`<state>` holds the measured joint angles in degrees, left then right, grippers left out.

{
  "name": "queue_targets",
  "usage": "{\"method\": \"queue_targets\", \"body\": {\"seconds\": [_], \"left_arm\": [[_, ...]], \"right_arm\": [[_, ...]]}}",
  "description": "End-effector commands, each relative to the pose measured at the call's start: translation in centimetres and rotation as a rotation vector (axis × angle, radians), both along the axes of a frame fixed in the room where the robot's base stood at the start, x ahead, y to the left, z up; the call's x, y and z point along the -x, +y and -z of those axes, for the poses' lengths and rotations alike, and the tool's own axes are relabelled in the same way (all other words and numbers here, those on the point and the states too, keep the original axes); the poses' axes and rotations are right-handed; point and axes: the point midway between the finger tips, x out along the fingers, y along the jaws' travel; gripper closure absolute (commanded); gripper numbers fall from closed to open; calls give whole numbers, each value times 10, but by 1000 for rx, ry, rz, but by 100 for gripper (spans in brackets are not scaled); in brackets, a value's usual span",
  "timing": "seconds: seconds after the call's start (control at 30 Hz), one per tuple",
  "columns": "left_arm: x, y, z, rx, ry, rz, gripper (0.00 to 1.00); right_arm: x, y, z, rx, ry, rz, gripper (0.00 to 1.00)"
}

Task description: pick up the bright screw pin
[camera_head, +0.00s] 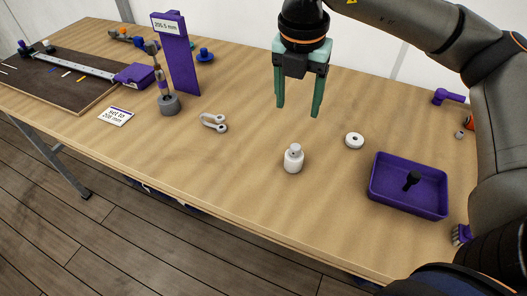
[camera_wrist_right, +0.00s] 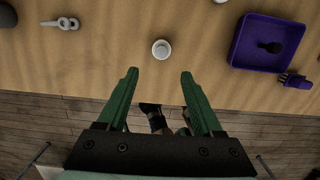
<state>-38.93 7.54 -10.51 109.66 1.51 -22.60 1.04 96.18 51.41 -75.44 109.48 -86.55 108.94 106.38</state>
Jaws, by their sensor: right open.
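I cannot single out a bright screw pin for certain. A pale metal shackle (camera_head: 214,122) lies left of the middle of the table; it also shows in the right wrist view (camera_wrist_right: 62,23), and a pin in it is too small to tell. A short white cylinder with a narrower knob (camera_head: 293,160) stands upright near the front edge; from above it looks round (camera_wrist_right: 161,49). A dark knobbed piece (camera_head: 412,180) lies in the purple tray (camera_head: 398,205). My right gripper (camera_head: 298,112) is open and empty above the table, behind the white cylinder. My left gripper is out of view.
A white ring (camera_head: 354,141) lies between the cylinder and tray. A purple upright stand (camera_head: 178,60), a grey-based post (camera_head: 169,104), a "set to" card (camera_head: 115,116) and a dark measuring board (camera_head: 50,85) are left. A brush (camera_wrist_right: 295,80) is by the tray. The middle is mostly free.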

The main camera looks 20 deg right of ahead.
Motion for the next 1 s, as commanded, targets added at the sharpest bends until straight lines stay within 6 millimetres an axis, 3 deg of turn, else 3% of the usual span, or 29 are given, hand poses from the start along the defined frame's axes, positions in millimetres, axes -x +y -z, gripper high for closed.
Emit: {"method": "queue_targets", "body": {"seconds": [0.13,0.4,0.67,1.0], "left_arm": [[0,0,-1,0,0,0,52],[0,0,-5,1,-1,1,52],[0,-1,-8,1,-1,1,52],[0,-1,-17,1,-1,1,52]], "right_arm": [[-1,-3,9,0,4,26,32],[-4,-8,56,0,4,23,32],[-4,-9,77,0,2,20,32],[-3,-14,121,0,2,20,32]]}}
